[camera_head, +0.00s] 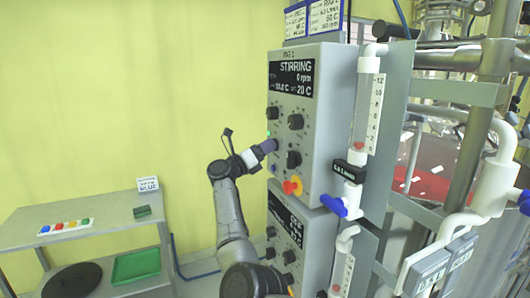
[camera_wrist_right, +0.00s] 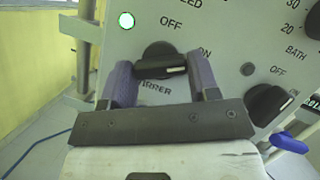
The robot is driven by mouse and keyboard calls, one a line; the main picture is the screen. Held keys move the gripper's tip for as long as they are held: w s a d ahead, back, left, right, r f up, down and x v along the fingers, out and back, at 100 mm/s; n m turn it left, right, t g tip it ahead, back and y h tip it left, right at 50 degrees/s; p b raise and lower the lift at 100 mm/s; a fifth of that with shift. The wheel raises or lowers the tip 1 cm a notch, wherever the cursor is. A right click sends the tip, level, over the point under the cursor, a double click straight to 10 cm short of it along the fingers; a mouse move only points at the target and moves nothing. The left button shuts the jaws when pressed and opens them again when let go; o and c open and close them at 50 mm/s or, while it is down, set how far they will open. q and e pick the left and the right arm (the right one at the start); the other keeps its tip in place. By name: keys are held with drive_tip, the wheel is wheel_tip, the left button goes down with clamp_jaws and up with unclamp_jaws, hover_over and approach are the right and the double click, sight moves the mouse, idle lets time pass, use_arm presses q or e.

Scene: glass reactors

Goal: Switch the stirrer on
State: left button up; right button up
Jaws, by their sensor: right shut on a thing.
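The stirrer knob (camera_wrist_right: 158,58) is a black round dial with a raised bar, on the grey front of the upper control box (camera_head: 318,130). OFF is printed above it and ON to its upper right. In the right wrist view its bar lies roughly level, with the white mark at its right end. My right gripper (camera_head: 270,146) is at the panel's left side; its purple fingers (camera_wrist_right: 162,78) are shut on the knob, one at each end of the bar. The display (camera_head: 292,78) reads STIRRING, 0 rpm. My left gripper is not in view.
A white-green lamp (camera_wrist_right: 126,20) glows above left of the knob. Other black knobs (camera_head: 294,159) and a red-yellow emergency button (camera_head: 292,186) are close by. A flow tube (camera_head: 367,105) stands right of the panel.

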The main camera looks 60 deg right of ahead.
idle(0.3)
drive_tip(key=o, duration=0.9)
drive_tip(key=shift+v, duration=6.9)
